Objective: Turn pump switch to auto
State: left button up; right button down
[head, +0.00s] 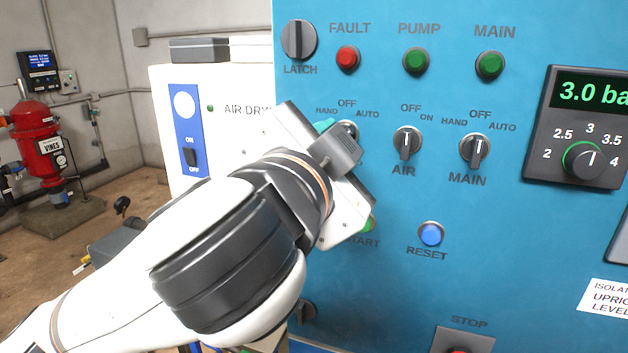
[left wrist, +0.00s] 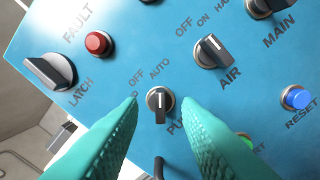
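The pump switch (left wrist: 159,104) is a small dark knob on the blue panel, between my left fingers in the left wrist view. Its white mark points up in that picture, toward the AUTO label; the OFF label is to the upper left. My left gripper (left wrist: 159,101) is open, with one teal finger on each side of the knob and gaps visible. In the head view my left gripper (head: 329,127) covers most of the switch; only a sliver of its rim (head: 352,127) shows. My right gripper is in neither view.
The AIR switch (head: 407,143) and MAIN switch (head: 474,150) are to the right. The latch knob (head: 299,39) and red FAULT lamp (head: 347,58) are above. The green START button (head: 370,223) is partly hidden below; the blue RESET button (head: 431,234) is clear.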

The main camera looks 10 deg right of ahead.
pick_arm(q)
jog(key=b+v, duration=0.2)
jog(key=v, duration=0.6)
jog(key=shift+b, duration=0.4)
jog(key=shift+a, duration=0.15)
